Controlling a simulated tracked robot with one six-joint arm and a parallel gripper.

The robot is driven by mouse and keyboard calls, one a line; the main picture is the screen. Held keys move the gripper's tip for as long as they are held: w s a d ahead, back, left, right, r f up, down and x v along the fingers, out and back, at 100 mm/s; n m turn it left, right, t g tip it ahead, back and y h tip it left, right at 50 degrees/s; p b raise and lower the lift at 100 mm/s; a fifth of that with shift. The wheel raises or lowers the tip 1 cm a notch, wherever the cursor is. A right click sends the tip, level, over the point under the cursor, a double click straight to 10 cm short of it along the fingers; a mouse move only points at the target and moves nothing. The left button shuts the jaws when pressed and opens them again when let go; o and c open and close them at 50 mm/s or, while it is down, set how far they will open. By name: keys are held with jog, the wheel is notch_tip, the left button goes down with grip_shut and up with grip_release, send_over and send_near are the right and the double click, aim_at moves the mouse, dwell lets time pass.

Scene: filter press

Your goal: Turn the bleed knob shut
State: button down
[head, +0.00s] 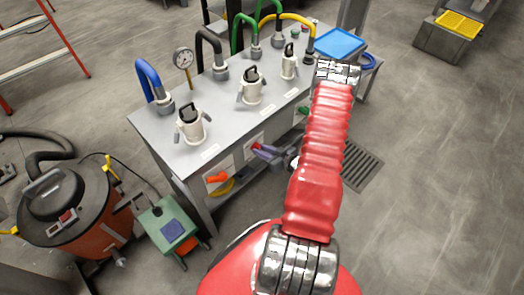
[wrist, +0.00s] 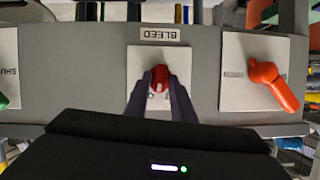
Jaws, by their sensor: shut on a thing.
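The bleed knob (wrist: 158,76) is red and sits on a white plate (wrist: 136,62) below the BLEED label (wrist: 160,33) in the wrist view. My gripper (wrist: 160,84) has its two dark fingers shut on the knob, one on each side. The fingers hide part of the knob and of the plate's lettering. In the head view my gripper (head: 263,151) reaches the front face of the grey bench from the right, with a bit of red at its tips.
An orange lever (wrist: 272,82) on its own plate is right of the knob in the wrist view; a green knob (wrist: 3,101) is at the left edge. The grey bench (head: 151,128) carries hoses, white-bodied valves and a gauge (head: 183,57). An orange vacuum (head: 75,215) stands at left.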

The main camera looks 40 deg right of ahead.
jog(key=n+h, duration=0.1)
jog(key=n, duration=0.1)
jog(key=n+h, duration=0.2)
jog(key=a+n+t+h, duration=0.1)
jog(key=n, duration=0.2)
jog(key=shift+w+a+f+h, duration=0.1)
jog(key=shift+w+h, duration=0.2)
dwell(0.5)
jog(key=c, duration=1.8)
grip_release()
jog(key=shift+o, duration=0.4)
jog(key=shift+s, duration=0.4)
jog(key=v, duration=1.3)
jog(key=shift+s, duration=0.2)
jog(key=shift+a, duration=0.15)
